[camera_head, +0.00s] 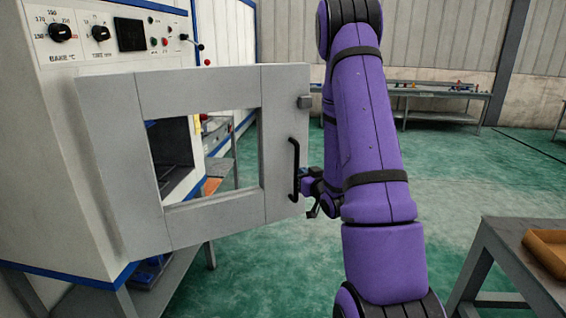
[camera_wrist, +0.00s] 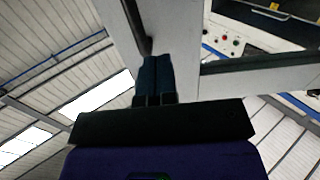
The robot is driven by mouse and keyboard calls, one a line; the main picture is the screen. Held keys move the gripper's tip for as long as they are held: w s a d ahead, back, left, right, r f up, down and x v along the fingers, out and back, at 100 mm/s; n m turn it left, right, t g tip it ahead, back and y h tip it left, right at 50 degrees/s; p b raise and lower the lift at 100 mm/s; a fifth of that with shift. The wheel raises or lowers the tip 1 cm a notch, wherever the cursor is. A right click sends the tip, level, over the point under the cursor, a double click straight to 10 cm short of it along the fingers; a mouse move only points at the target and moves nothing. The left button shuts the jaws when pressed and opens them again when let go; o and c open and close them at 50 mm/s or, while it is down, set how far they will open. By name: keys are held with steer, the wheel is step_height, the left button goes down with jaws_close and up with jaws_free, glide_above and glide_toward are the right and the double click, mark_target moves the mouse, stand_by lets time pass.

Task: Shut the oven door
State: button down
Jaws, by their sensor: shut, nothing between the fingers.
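The oven door (camera_head: 285,110) is a grey frame with a square window opening, and it stands swung wide open from the oven (camera_head: 80,160) at the left. Its black bar handle (camera_head: 295,170) is upright near the door's free edge. My gripper (camera_head: 312,208) is beside the handle in the head view, partly hidden by my purple arm. In the wrist view my gripper (camera_wrist: 154,62) has its dark fingers together and empty, close to the handle (camera_wrist: 137,25) and the door (camera_wrist: 180,30). I cannot tell whether the fingers touch the door.
The oven's control panel (camera_head: 110,38) has knobs and a dark display. A grey table (camera_head: 520,255) with an orange tray (camera_head: 548,250) stands at the lower right. A long workbench (camera_head: 430,93) is at the back. The green floor between is clear.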

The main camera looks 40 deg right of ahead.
mark_target(282, 156)
steer(key=x, duration=1.3)
steer(key=shift+w+d, duration=0.1)
steer(key=shift+w, duration=0.25)
steer(key=shift+w, duration=0.1)
